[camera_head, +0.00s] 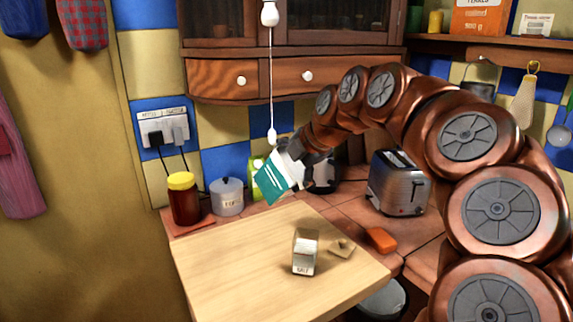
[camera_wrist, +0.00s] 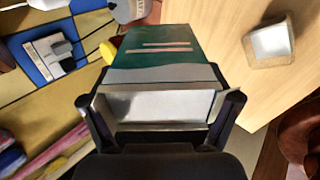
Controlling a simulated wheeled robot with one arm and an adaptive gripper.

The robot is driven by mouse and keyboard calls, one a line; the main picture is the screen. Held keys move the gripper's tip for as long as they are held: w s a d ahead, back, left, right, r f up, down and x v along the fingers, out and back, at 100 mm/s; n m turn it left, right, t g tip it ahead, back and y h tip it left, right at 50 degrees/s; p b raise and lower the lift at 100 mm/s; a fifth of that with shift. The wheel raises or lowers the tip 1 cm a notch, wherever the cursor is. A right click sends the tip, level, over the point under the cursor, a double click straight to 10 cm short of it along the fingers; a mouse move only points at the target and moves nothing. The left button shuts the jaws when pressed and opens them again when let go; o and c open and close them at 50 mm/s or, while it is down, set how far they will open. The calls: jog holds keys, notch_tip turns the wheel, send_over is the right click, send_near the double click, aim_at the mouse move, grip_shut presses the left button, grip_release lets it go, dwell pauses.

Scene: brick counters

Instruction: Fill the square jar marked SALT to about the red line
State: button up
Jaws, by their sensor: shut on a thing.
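The square jar (camera_head: 304,252) with a SALT label stands upright on the pale wooden board. It also shows at the upper right of the wrist view (camera_wrist: 270,42). I cannot make out the red line or the level inside. A small tan piece (camera_head: 341,247), perhaps its lid, lies beside it. My gripper (camera_head: 301,158) is shut on a teal and white carton (camera_head: 272,180) and holds it tilted above the back of the board, up and left of the jar. In the wrist view the two fingers (camera_wrist: 160,115) clasp the carton (camera_wrist: 160,50) from both sides.
The wooden board (camera_head: 230,265) is mostly bare. A cord (camera_head: 271,80) hangs near my gripper.

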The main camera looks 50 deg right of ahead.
jog(key=shift+r+g+y+p, duration=0.1)
jog(key=shift+r+g+p, duration=0.25)
jog(key=shift+g+p, duration=0.85)
jog(key=shift+r+g+y+p, duration=0.1)
jog(key=shift+r+g+p, duration=0.2)
jog(key=shift+p, duration=1.7)
jog(key=shift+r+g+y+p, duration=0.1)
jog(key=shift+r+g+p, duration=0.45)
jog(key=shift+p, duration=1.05)
jog(key=shift+f+g+p, duration=0.15)
jog(key=shift+g+p, duration=0.35)
jog(key=shift+g, duration=0.05)
jog(key=shift+g+p, duration=0.3)
jog(key=shift+s, duration=0.1)
